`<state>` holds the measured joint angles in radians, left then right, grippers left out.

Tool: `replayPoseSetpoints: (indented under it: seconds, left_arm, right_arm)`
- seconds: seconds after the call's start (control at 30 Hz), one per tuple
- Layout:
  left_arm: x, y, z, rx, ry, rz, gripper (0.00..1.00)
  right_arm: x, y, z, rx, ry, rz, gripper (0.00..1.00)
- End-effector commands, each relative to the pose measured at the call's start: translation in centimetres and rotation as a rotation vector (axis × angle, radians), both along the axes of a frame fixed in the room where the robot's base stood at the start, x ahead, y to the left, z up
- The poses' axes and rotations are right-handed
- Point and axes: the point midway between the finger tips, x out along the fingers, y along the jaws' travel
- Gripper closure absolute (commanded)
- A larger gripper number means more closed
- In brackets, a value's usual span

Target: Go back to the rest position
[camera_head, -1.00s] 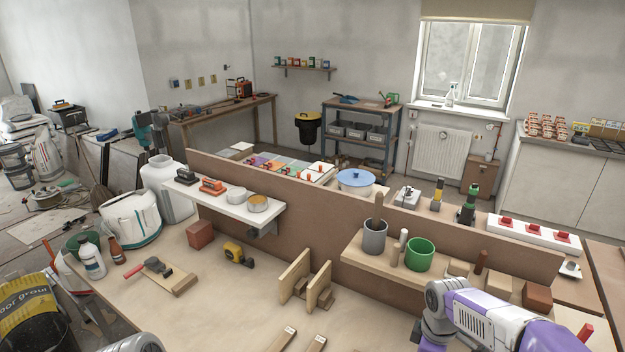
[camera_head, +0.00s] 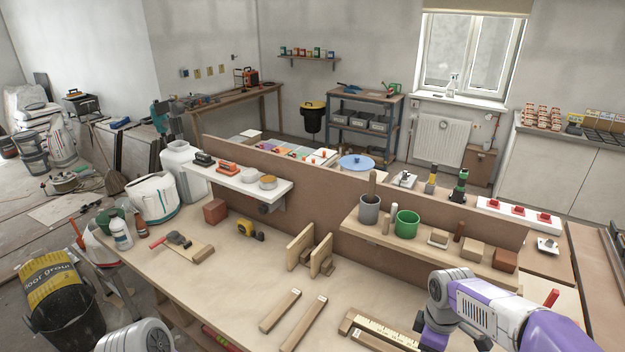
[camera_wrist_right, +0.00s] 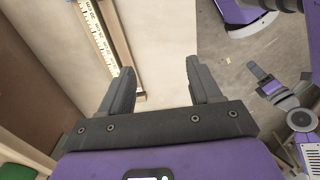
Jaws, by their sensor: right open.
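My right gripper (camera_wrist_right: 160,68) is open and empty in the right wrist view, its two dark fingers apart above a pale board surface at the table's edge. My purple and grey right arm comes in at the lower right of the head view; its gripper cannot be made out clearly there. A grey part of my left arm shows at the bottom left of the head view, and my left gripper is out of sight. The wooden workbench (camera_head: 225,285) spreads below both arms.
A raised shelf with a green cup (camera_head: 407,224) and a grey cup (camera_head: 369,209) stands behind. A black bucket (camera_head: 68,318) stands at the left.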

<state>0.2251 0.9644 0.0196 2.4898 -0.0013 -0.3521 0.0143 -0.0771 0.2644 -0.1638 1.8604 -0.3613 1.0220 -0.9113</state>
Motion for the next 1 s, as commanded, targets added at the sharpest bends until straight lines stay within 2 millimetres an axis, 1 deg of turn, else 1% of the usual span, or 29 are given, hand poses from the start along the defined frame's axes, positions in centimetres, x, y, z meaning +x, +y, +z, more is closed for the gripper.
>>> replayPoseSetpoints:
  seconds: [0.03, 0.1, 0.27, 0.37, 0.47, 0.57, 0.6, 0.67, 0.7, 0.77, 0.8, 0.87, 1.0]
  left_arm:
    - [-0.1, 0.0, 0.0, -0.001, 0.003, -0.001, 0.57]
    - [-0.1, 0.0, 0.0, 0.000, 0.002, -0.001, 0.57]
    - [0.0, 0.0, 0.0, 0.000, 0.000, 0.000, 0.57]
    - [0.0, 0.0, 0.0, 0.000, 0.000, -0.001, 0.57]
    - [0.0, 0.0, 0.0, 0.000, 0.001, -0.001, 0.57]
    - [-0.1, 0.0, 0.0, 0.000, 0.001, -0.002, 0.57]
    - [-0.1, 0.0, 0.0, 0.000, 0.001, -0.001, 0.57]
    - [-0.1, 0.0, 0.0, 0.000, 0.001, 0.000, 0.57]
    - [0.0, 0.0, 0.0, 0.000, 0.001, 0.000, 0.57]
    - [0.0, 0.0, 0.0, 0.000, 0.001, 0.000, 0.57]
    - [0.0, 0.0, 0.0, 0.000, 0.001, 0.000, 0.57]
    - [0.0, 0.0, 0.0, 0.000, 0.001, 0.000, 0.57]
    - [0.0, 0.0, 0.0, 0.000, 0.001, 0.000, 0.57]
  right_arm:
    - [0.0, 0.2, -0.6, 0.005, 0.004, -0.006, 0.37]
    - [0.0, 1.2, -2.8, 0.028, 0.008, -0.046, 0.37]
    - [-0.2, 3.4, -7.2, 0.084, 0.012, -0.144, 0.37]
    - [-0.7, 4.9, -10.2, 0.121, 0.020, -0.221, 0.37]
    - [-1.7, 6.7, -13.6, 0.165, 0.035, -0.320, 0.37]
    - [-3.5, 8.8, -17.5, 0.215, 0.061, -0.454, 0.37]
    - [-4.5, 9.7, -19.2, 0.235, 0.075, -0.520, 0.37]
    - [-6.2, 11.0, -21.5, 0.264, 0.095, -0.629, 0.37]
    - [-7.3, 11.9, -23.0, 0.280, 0.110, -0.703, 0.37]
    - [-9.1, 13.0, -24.7, 0.300, 0.130, -0.812, 0.37]
    - [-10.3, 13.6, -25.7, 0.309, 0.144, -0.881, 0.37]
    - [-12.1, 14.5, -27.0, 0.319, 0.163, -0.986, 0.37]
    - [-16.6, 16.1, -29.2, 0.323, 0.208, -1.235, 0.37]
